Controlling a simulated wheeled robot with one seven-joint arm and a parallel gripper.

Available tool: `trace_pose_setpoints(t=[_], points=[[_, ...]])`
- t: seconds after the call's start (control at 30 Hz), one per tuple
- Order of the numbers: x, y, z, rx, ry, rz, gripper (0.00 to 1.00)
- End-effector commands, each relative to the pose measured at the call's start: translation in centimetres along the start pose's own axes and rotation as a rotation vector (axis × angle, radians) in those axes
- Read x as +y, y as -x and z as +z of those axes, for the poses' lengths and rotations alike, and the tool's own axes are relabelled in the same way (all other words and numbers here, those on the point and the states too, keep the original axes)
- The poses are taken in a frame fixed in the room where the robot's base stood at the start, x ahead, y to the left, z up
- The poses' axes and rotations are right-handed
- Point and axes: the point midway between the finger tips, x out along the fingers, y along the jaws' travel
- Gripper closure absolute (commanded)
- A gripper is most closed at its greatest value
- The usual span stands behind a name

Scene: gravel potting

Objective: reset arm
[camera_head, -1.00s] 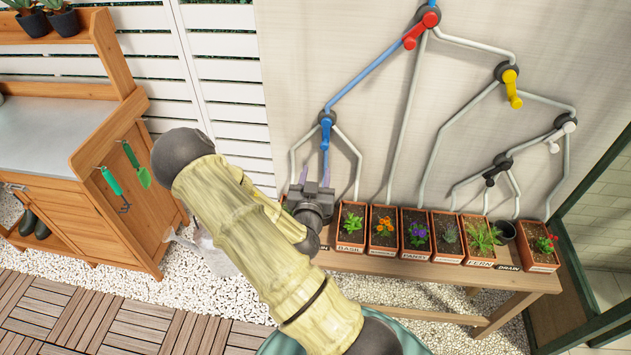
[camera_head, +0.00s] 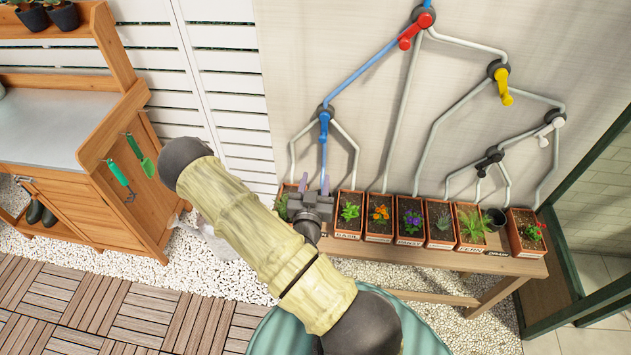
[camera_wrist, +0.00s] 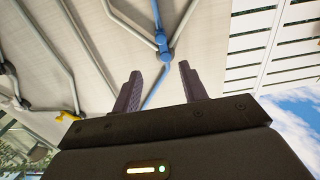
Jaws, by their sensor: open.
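My gripper (camera_head: 314,183) is in front of the left end of the plant bench in the head view, below the blue valve (camera_head: 326,115). In the wrist view its two fingers (camera_wrist: 160,88) stand apart with nothing between them. The blue valve (camera_wrist: 163,47) shows beyond the fingertips there, apart from them. My bamboo-like arm crosses the middle of the head view and hides part of the bench's left end.
A wooden bench (camera_head: 450,265) carries several potted plants and a dark empty-looking pot (camera_head: 494,218). Red (camera_head: 415,30), yellow (camera_head: 503,84), white (camera_head: 549,128) and black (camera_head: 488,162) valves are on the wall pipes. A potting cabinet (camera_head: 70,175) stands at left.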

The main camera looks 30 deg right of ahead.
Motion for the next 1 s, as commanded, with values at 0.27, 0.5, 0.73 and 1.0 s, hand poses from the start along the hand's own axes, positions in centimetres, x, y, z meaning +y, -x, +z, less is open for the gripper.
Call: trace_pose_setpoints(t=[0.27, 0.5, 0.73, 1.0], points=[[-0.2, 0.0, 0.0, 0.0, -0.001, -0.004, 0.57], [-0.1, -0.3, 0.5, -0.086, -0.04, 0.046, 0.57], [-1.4, -0.1, 2.1, -0.377, -0.121, 0.119, 0.57], [-5.4, 2.6, 1.8, -0.736, -0.142, 0.041, 0.57]])
